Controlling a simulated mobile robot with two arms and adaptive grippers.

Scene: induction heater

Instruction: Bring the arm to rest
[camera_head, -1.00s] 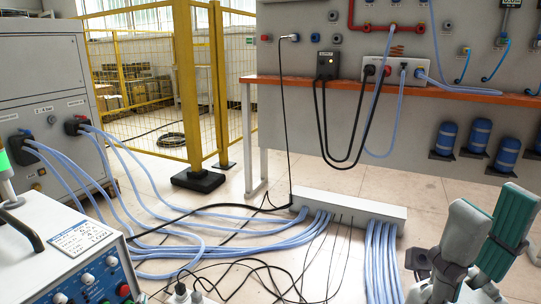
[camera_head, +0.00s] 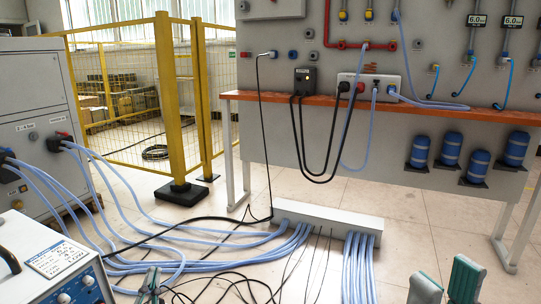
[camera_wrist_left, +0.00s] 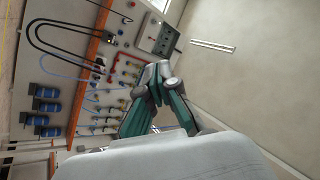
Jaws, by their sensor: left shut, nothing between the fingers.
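My left gripper (camera_head: 149,284) shows small at the bottom left edge of the head view, in front of the cables on the floor. In the left wrist view my left gripper (camera_wrist_left: 155,86) has its teal and grey fingers meeting at the tips, shut and empty. My right gripper (camera_head: 446,284) stands at the bottom right of the head view. Its two teal and grey fingers point up with a gap between them, and nothing shows in the gap. The lower parts of both grippers are cut off by the frame.
A control box (camera_head: 48,262) stands at bottom left and a grey cabinet (camera_head: 32,125) behind it. Blue hoses (camera_head: 220,256) cross the floor to a white duct (camera_head: 330,222). A wall panel (camera_head: 300,195) with an orange shelf (camera_head: 250,97) and a yellow fence (camera_head: 170,100) stand behind.

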